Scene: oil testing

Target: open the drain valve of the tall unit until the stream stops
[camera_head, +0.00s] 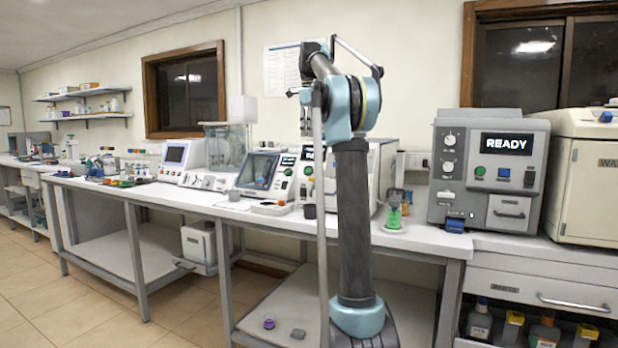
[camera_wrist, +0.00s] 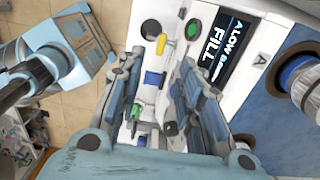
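In the wrist view, a white instrument panel (camera_wrist: 172,20) fills the middle, with a lit screen (camera_wrist: 215,50) whose lower line reads FILL. A yellow lever-like part (camera_wrist: 161,45) shows between and just beyond my fingertips. A green part (camera_wrist: 137,111) shows lower down between the fingers. I cannot tell which part is the drain valve, and I make out no stream. My gripper (camera_wrist: 158,60) is open, its two fingers apart with nothing held. In the head view, my arm covers part of a pale unit (camera_head: 378,160) on the bench, so the tall unit is not clearly identifiable.
A grey unit (camera_head: 487,172) reading READY stands to the right, beside a beige cabinet (camera_head: 588,165). A small green-filled vessel (camera_head: 394,214) stands on the bench right of my arm. A unit with a dark screen (camera_head: 258,172) stands left. A metallic cylinder (camera_wrist: 308,92) shows at the wrist view's right.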

